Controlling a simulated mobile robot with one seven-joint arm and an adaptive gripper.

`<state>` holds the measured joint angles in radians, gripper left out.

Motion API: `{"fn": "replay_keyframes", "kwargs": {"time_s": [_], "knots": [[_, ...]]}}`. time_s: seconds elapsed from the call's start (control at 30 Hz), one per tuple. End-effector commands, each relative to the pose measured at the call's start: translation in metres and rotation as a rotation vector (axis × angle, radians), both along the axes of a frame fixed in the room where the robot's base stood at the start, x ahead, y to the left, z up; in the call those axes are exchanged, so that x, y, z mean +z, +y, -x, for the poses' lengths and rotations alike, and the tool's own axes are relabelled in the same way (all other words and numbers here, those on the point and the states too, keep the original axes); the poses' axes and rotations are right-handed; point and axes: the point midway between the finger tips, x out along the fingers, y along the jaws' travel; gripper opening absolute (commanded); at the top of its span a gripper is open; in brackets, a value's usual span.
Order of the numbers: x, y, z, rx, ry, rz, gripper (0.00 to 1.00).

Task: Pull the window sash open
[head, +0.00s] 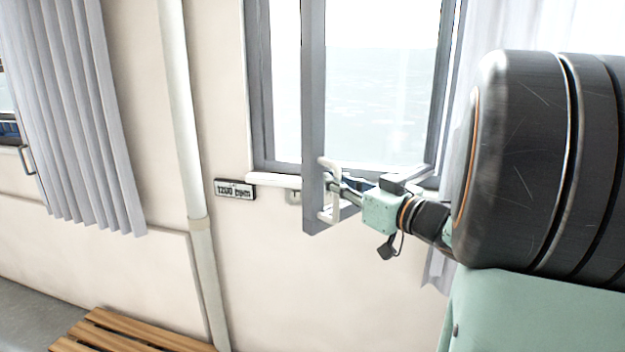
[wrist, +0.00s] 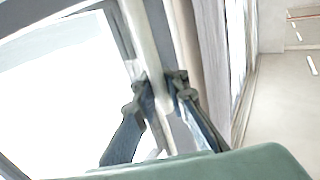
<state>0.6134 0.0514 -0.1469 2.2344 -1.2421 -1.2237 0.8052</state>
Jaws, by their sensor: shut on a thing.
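The window sash (head: 313,100) has a grey frame and stands swung out from the window frame (head: 257,85), edge towards the head camera. A white bar handle (head: 335,206) is mounted on the sash near its lower end. My gripper (head: 337,185) is at this handle, and its fingers are partly hidden in the head view. In the wrist view my gripper's two dark fingers (wrist: 160,95) close on either side of the pale handle (wrist: 143,45). The sash frame shows beside it.
A white sill (head: 272,180) runs below the window, with a "1200 mpm" sign (head: 235,190) on the wall. A white pipe (head: 178,110) and grey curtain (head: 75,110) are to the left. A wooden slatted bench (head: 130,335) stands at lower left. Another curtain (head: 510,25) hangs at right.

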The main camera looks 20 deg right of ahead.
Motion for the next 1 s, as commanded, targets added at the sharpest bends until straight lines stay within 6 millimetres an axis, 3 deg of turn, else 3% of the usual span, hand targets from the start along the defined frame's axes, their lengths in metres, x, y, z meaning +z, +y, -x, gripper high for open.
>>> {"fn": "replay_keyframes", "kwargs": {"time_s": [0.23,0.27,0.4,0.77,1.0], "knots": [[0.000,-0.001,0.000,-0.003,0.001,-0.002,0.00],[0.000,-0.001,0.000,-0.003,0.001,-0.002,0.12],[0.000,-0.001,0.000,-0.002,0.000,-0.001,0.28],[0.000,-0.002,0.005,-0.001,0.000,0.000,0.28],[0.000,-0.017,0.044,-0.006,0.000,-0.001,0.28]]}}
